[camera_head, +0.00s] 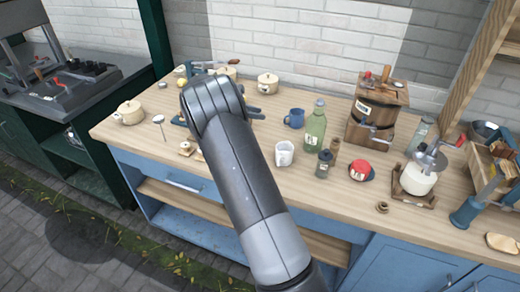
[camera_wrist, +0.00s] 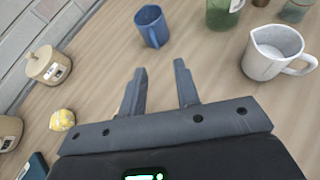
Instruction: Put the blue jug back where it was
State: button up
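The blue jug (camera_head: 295,118) stands upright on the wooden counter, left of a green bottle. It also shows near the top of the wrist view (camera_wrist: 151,27), with its handle towards the gripper. My gripper (camera_wrist: 160,66) is open and empty, its two fingers apart over bare counter. The jug is beyond the fingertips and not touched. In the head view my arm covers most of the gripper.
A white measuring jug (camera_head: 284,153) and the green bottle (camera_head: 316,130) stand near the blue jug. A lidded cream pot (camera_head: 267,83) and a lemon (camera_wrist: 62,120) are to the left. Bare counter lies before the fingers.

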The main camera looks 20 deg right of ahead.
jog(key=s+a+r+m+t+y, duration=0.1)
jog(key=s+a+r+m+y, duration=0.3)
jog(key=s+r, duration=0.45)
jog(key=s+a+r+m+t+y, duration=0.1)
jog(key=s+a+r+m+y, duration=0.15)
jog(key=s+r+m, duration=0.65)
jog(key=s+a+f+m+t+y, duration=0.1)
jog(key=s+a+y, duration=0.1)
jog(key=s, duration=0.6)
jog(key=s+a+f+m+t+y, duration=0.1)
jog(key=s+a+y, duration=0.1)
jog(key=s+a, duration=0.3)
jog(key=s+a+f+m+t+y, duration=0.1)
jog(key=s+a+m+t+y, duration=0.1)
jog(key=s, duration=1.1)
jog(key=shift+a, duration=0.85)
